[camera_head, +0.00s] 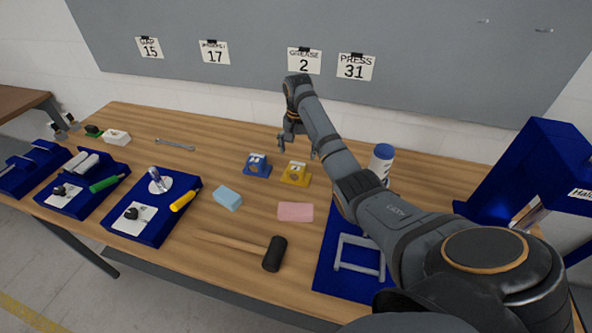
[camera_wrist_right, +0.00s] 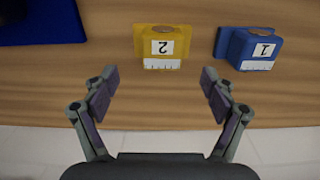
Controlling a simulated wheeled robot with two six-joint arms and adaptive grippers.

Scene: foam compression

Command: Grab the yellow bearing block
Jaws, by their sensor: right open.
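The yellow bearing block (camera_head: 295,174) stands on the wooden table, just right of a blue bearing block (camera_head: 257,166). In the right wrist view the yellow block (camera_wrist_right: 162,44) carries a label with a 2 and lies ahead of the fingers, a little left of centre. The blue block (camera_wrist_right: 247,47) with a 1 is to its right there. My right gripper (camera_wrist_right: 160,80) is open and empty, with its fingers apart from the yellow block. In the head view my right gripper (camera_head: 290,135) is behind and above the blocks. My left gripper is not in view.
A light blue foam piece (camera_head: 228,198), a pink foam piece (camera_head: 295,211) and a mallet (camera_head: 272,253) lie in front of the blocks. Blue trays (camera_head: 150,232) fill the left side. A blue-capped bottle (camera_head: 382,160) stands to the right, by my arm.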

